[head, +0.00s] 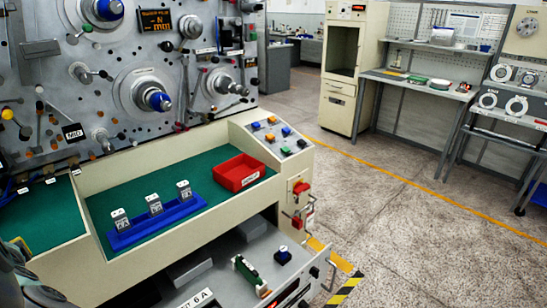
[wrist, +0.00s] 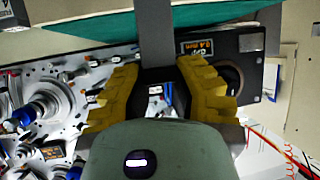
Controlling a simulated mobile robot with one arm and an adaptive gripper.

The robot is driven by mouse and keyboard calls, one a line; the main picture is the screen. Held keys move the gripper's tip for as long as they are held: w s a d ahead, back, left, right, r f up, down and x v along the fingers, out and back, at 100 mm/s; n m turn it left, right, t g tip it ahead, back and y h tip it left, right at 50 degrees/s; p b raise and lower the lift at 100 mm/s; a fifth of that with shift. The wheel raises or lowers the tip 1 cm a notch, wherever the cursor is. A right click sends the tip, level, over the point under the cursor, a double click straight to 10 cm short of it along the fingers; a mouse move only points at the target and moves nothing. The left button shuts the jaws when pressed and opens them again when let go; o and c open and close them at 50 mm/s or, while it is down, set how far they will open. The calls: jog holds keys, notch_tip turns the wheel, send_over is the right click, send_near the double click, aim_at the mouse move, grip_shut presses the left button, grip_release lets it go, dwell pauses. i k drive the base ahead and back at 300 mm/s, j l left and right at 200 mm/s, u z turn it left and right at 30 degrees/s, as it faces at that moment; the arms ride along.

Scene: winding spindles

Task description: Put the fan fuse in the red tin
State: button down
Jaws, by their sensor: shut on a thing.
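The red tin (head: 240,172) stands open on the green mat, with a white label on its front. Left of it, a blue rack (head: 158,224) holds three grey pieces with white labels, the middle one here (head: 154,204). Their lettering is too small to tell which, if any, is the fan fuse. My gripper (wrist: 158,88) is shut on a narrow grey piece (wrist: 156,32) between its yellow fingers. Most of the piece is hidden, so I cannot tell what it is. In the head view my gripper is only partly seen at the lower left, away from the tin.
The panel (head: 120,95) with spindles and knobs rises behind the green mat. The cream edge (head: 275,172) borders the counter on the right. A dark block (wrist: 225,72) marked with a gap label lies close behind my fingers. Mat around the tin is clear.

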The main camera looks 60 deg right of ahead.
aim_at(239, 172)
jog(key=i+l, duration=0.15)
jog(key=l, duration=0.25)
jog(key=i+l, duration=0.1)
jog(key=l, duration=0.35)
jog(key=i+l, duration=0.15)
jog(key=l, duration=0.25)
jog(key=i+l, duration=0.1)
jog(key=l, duration=0.35)
